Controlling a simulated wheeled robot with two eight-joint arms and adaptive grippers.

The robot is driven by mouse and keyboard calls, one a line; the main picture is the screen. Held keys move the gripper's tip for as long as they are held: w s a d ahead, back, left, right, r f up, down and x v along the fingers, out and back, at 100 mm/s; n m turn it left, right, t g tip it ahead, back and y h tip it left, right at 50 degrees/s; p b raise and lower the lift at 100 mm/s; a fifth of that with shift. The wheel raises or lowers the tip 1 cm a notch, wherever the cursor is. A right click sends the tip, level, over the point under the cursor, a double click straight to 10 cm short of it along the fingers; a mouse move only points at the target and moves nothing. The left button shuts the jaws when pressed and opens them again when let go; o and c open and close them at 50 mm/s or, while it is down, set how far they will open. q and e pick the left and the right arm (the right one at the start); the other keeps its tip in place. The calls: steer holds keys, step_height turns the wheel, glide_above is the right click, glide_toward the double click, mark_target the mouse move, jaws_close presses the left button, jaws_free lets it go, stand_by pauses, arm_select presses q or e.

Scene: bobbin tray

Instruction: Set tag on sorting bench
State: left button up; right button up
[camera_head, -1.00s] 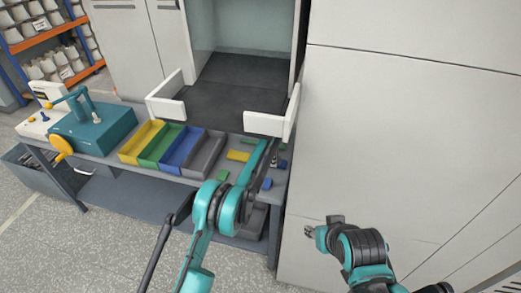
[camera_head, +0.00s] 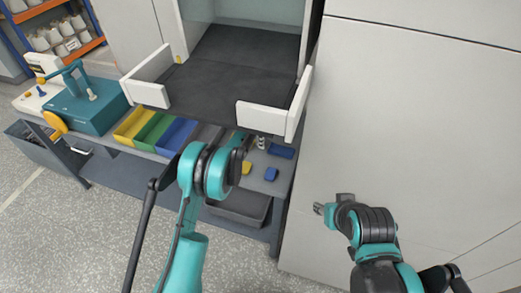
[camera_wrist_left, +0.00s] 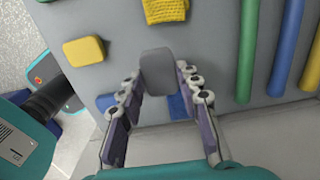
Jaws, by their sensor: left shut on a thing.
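My left gripper (camera_wrist_left: 157,90) is shut on a grey tag (camera_wrist_left: 156,62) with rounded corners and holds it over the grey sorting bench (camera_wrist_left: 125,25) in the left wrist view. In the head view my left arm reaches over the bench (camera_head: 256,184), and its own links hide the tag and fingertips. A yellow tag (camera_wrist_left: 83,50) lies on the bench, and blue pieces (camera_wrist_left: 178,106) lie beside and partly behind the fingers. My right gripper (camera_head: 319,208) hangs at the right of the bench in front of a pale panel; its finger opening is too small to judge.
Yellow, green and blue bins (camera_head: 152,130) stand on the bench left of my arm. A white-railed dark tray surface (camera_head: 215,90) is behind it. A teal hand-crank machine (camera_head: 92,105) stands further left. A textured yellow piece (camera_wrist_left: 166,10) lies near the bins.

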mark_target(260, 152)
arm_select(q)
steer(key=shift+s+a+f, duration=0.1)
steer(key=shift+a+f, duration=0.3)
steer(key=shift+a, duration=0.35)
steer(key=shift+f+b, duration=0.95)
steer(key=shift+f, duration=1)
steer(key=shift+f, duration=0.15)
steer(key=o, duration=0.9)
step_height(260, 152, up, 8)
steer(key=p, duration=0.2)
steer(key=shift+p, duration=0.35)
steer(key=shift+f, duration=0.1)
